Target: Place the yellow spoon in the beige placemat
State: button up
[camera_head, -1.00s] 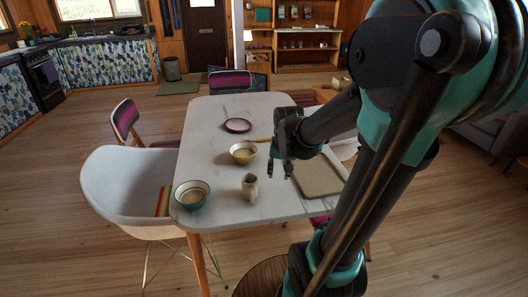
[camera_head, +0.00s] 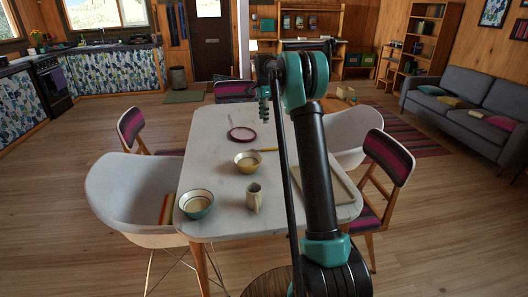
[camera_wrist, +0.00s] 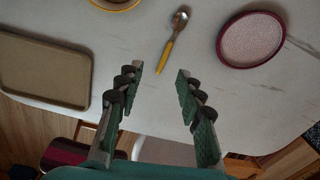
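The yellow spoon (camera_wrist: 172,45) lies on the table with a metal bowl end and yellow handle. Its yellow handle (camera_head: 268,150) also shows beside the yellow bowl in the head view, where my arm hides part of it. The beige placemat (camera_wrist: 42,70) is a flat rectangle with a raised rim, left in the wrist view. In the head view the placemat (camera_head: 345,192) is partly behind my arm. My gripper (camera_wrist: 158,76) is open and empty above the table, its fingers apart, with the spoon just beyond the tips in the wrist view.
A pink-rimmed plate (camera_wrist: 252,39) lies right of the spoon in the wrist view. A yellow bowl (camera_head: 248,162), a teal bowl (camera_head: 195,204) and a mug (camera_head: 254,197) stand on the white table (camera_head: 207,150). Chairs surround the table. The placemat's visible surface is bare.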

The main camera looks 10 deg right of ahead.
jog(key=w+m, duration=0.1)
jog(key=w, duration=0.2)
send_near(263, 150)
jog(key=shift+m, duration=0.4)
jog(key=f, duration=0.5)
jog(key=w+f, duration=0.1)
jog(key=f, duration=0.2)
grip_shut()
